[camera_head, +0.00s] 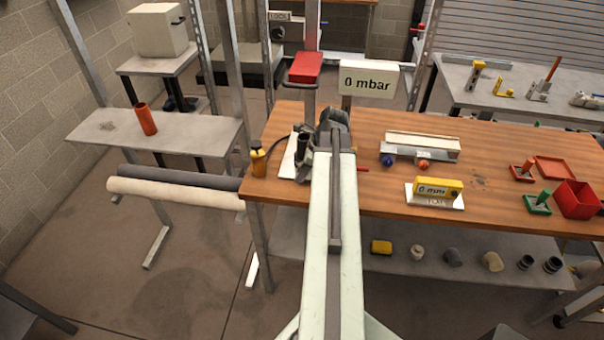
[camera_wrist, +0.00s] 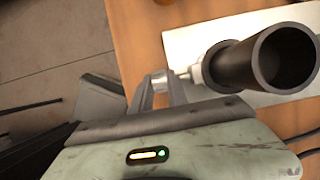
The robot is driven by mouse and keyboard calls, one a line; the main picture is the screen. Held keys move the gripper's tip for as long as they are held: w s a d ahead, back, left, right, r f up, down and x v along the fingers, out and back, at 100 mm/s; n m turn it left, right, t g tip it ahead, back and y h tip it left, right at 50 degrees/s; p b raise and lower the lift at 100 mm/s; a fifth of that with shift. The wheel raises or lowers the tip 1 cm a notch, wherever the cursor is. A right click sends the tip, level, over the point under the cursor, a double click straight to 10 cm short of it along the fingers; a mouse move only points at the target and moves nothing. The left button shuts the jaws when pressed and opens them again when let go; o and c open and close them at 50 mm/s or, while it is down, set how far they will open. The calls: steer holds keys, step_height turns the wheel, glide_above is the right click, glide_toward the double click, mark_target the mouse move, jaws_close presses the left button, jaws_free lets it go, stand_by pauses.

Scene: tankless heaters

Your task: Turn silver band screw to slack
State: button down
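In the wrist view a black pipe (camera_wrist: 285,62) with an open round mouth stands over a white plate (camera_wrist: 195,42). A small silver piece (camera_wrist: 159,79), which may be the band screw, shows left of the pipe, close to the narrow prongs of my gripper (camera_wrist: 160,92). I cannot tell whether the prongs touch or clasp it. In the head view the black pipe fitting (camera_head: 303,150) stands on the bench's left part, with my gripper (camera_head: 318,140) beside it. My arm hides much of the gripper and band there.
A sign reading 0 mbar (camera_head: 368,79) stands behind the wooden bench (camera_head: 490,165). A yellow gauge (camera_head: 438,188) sits on a white plate. An orange-brown bottle (camera_head: 259,163) stands at the left corner. A white-topped rail (camera_head: 422,147) and a red box (camera_head: 577,199) lie farther right.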

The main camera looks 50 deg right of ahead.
steer(key=shift+w+a+r+g+h+p, duration=0.15)
steer(key=shift+g+h+p, duration=0.25)
steer(key=shift+g+p, duration=0.2)
steer(key=shift+w+a+g+h+p, duration=0.1)
steer(key=shift+w+g+h+p, duration=0.2)
steer(key=shift+g+h, duration=0.5)
steer(key=g, duration=0.1)
steer(key=g+h, duration=0.1)
steer(key=g+b, duration=0.1)
steer(key=shift+w+a+f, duration=0.15)
steer(key=shift+w+f, duration=0.1)
steer(key=shift+f, duration=0.1)
steer(key=shift+w+a+g+h+b, duration=0.1)
steer(key=shift+g+h+b, duration=0.6)
steer(key=shift+g, duration=0.3)
steer(key=c, duration=1.3)
jaws_free()
